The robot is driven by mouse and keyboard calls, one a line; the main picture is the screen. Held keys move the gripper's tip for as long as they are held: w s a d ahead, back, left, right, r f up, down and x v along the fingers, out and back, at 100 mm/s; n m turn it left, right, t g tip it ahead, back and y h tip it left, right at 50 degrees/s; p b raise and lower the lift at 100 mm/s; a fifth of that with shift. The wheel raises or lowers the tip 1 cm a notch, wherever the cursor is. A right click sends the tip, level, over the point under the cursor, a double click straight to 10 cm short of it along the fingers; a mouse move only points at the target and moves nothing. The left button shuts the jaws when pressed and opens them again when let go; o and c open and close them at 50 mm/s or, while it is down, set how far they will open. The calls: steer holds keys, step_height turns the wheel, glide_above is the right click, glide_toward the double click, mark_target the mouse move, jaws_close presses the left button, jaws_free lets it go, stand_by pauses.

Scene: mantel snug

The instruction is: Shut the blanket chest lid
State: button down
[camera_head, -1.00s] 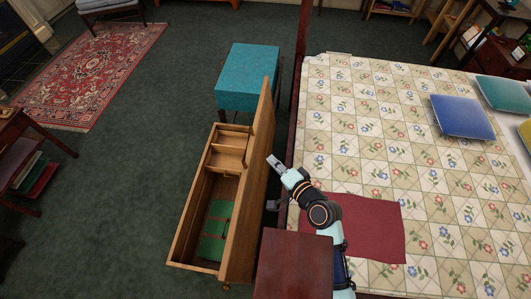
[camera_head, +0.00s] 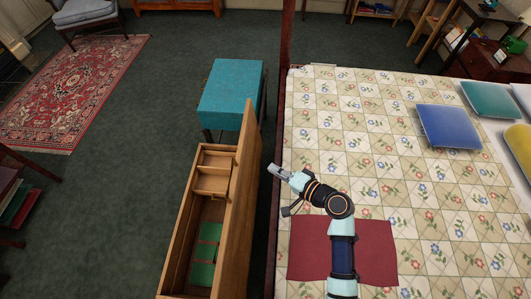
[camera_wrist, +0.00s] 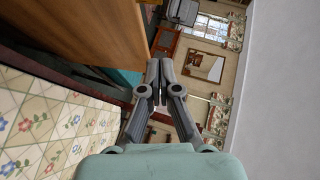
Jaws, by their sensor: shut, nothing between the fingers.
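The wooden blanket chest (camera_head: 178,258) stands left of the bed in the head view, with its inside showing. Its lid (camera_head: 241,200) stands raised, roughly upright, along the chest's right side. Inside are small wooden compartments and green items (camera_head: 205,250). My gripper (camera_head: 270,168) is shut and empty. It is to the right of the lid, on the bed side, and looks apart from it. In the wrist view the closed fingers (camera_wrist: 158,75) point past a brown wooden panel (camera_wrist: 85,30), which seems to be the lid.
A teal box-like stool (camera_head: 232,95) stands just beyond the chest's far end. The bed with its floral quilt (camera_head: 340,110) fills the right side, with a red cloth (camera_head: 310,250) under my arm. Open carpet (camera_head: 130,150) lies left of the chest.

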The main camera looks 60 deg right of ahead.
steer(key=a+x, duration=0.3)
steer(key=x, duration=0.9)
steer(key=shift+w+f+b, duration=0.25)
steer(key=shift+w+b, duration=0.1)
steer(key=shift+w, duration=0.15)
steer(key=w+p, duration=0.1)
steer(key=w+a, duration=0.1)
steer(key=w+p, duration=0.1)
steer(key=shift+w+a+r+g+p, duration=0.1)
steer(key=shift+w+a+g+p, duration=0.2)
steer(key=shift+a+g, duration=0.1)
steer(key=w+a+f+b, duration=0.1)
steer(key=w+a+f, duration=0.1)
steer(key=w, duration=0.4)
steer(key=shift+w+a+n+b, duration=0.3)
steer(key=shift+a, duration=0.35)
